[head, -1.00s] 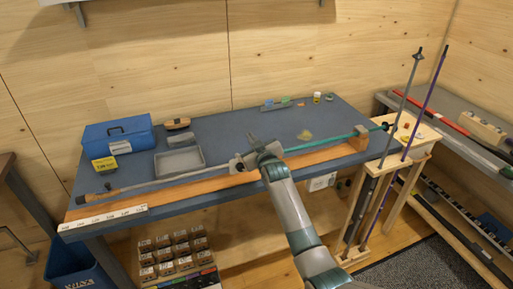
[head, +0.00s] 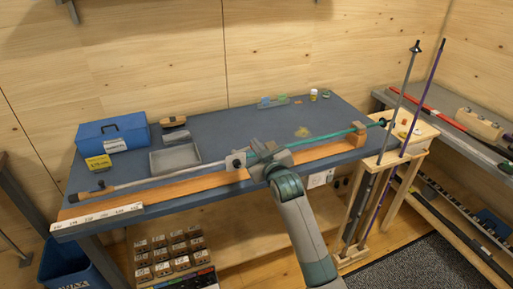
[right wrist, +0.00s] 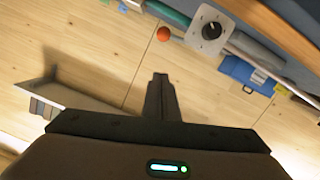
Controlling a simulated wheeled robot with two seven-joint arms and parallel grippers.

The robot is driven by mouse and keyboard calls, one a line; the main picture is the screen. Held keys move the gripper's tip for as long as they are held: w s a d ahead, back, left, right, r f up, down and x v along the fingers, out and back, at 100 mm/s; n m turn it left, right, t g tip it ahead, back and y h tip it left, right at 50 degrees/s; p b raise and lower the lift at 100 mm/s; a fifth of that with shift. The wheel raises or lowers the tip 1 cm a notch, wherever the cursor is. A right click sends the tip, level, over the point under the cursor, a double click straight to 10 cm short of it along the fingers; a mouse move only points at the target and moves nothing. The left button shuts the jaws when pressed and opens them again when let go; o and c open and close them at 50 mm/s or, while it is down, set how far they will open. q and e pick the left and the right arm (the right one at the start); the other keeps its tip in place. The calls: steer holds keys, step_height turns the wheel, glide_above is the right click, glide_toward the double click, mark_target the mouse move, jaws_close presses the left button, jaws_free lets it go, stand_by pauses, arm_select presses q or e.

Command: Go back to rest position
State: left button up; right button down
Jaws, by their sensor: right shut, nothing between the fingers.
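My right gripper (head: 258,146) is shut and empty. In the head view it appears over the front part of the blue bench, just right of a small grey clamp block (head: 236,160). In the right wrist view its closed fingers (right wrist: 160,88) point toward the wooden wall, with nothing between them. My left gripper is not in view. A long pole (head: 178,177), grey on the left and green on the right, lies along the wooden beam (head: 215,181) at the bench's front. My right gripper and forearm hide part of the pole and beam.
Boxes fill a lower shelf. The bench's middle back is mostly clear.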

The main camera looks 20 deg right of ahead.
stand_by(0.3)
steer(key=shift+f, duration=0.15)
steer(key=s+a+f+g+b, duration=0.1)
steer(key=s+f+g, duration=0.15)
steer(key=f, duration=1.15)
steer(key=s+f+g, duration=0.2)
steer(key=s+f, duration=0.2)
steer(key=f, duration=1)
steer(key=s+a+f+g, duration=0.1)
steer(key=s+f+g, duration=0.1)
steer(key=s+f, duration=0.75)
steer(key=s+f+g, duration=0.2)
steer(key=s+f, duration=0.4)
steer(key=f, duration=0.6)
steer(key=s+f+g+b, duration=0.1)
steer(key=s+f+g, duration=0.1)
steer(key=s+f, duration=0.75)
steer(key=s+f+g+b, duration=0.1)
steer(key=s+f, duration=0.5)
steer(key=s, duration=0.6)
steer(key=s+d+f+g, duration=0.1)
steer(key=s+f, duration=0.3)
steer(key=s, duration=0.9)
steer(key=s+f+m+g, duration=0.1)
steer(key=s+f+g, duration=0.2)
steer(key=s, duration=1.1)
steer(key=shift+d+f, duration=0.35)
steer(key=shift+f, duration=0.3)
